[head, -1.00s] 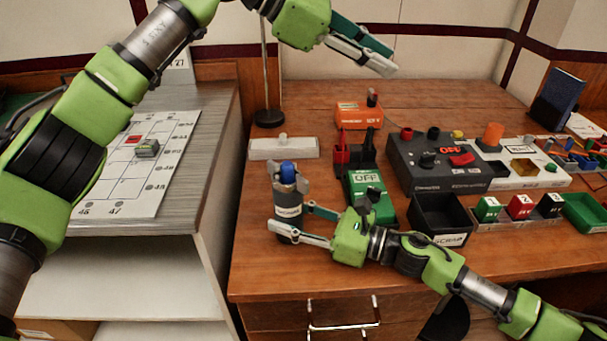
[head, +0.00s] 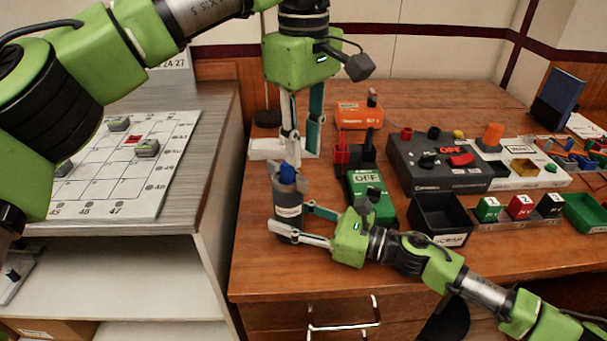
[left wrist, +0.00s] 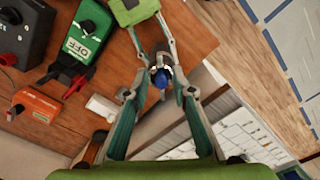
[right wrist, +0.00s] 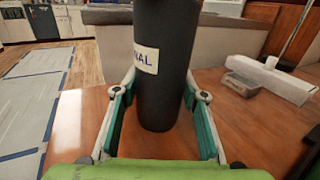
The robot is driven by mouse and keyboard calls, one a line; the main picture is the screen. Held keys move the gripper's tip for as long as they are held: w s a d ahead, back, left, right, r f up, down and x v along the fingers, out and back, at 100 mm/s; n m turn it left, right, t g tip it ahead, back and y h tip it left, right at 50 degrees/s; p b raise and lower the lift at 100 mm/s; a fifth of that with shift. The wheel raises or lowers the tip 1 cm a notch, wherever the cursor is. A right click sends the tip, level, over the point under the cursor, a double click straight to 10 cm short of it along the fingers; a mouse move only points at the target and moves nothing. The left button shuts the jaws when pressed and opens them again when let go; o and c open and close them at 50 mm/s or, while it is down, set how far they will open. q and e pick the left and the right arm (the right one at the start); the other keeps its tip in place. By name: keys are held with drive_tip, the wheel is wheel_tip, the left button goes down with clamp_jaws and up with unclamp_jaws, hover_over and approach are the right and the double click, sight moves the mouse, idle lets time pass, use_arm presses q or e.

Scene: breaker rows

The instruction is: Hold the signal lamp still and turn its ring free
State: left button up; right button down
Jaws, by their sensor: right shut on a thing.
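The signal lamp (head: 288,208) is a dark upright cylinder with a pale label and a blue lens (head: 287,173) on top. A grey ring with raised lugs surrounds the lens. My right gripper (head: 294,222) is shut on the lamp's body from the right; the right wrist view shows its fingers either side of the dark cylinder (right wrist: 166,60).
A green OFF box (head: 372,200), a black scrap bin (head: 440,213) and a red-and-black holder (head: 352,158) stand right of the lamp. A white block (head: 265,149) lies behind it. The grid board (head: 110,175) is on the left counter. The desk's front left is clear.

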sight(303, 180)
use_arm(q)
wheel_tip(303, 180, down, 7)
drive_tip(key=shift+r, duration=0.1)
idle(0.3)
clamp_jaws()
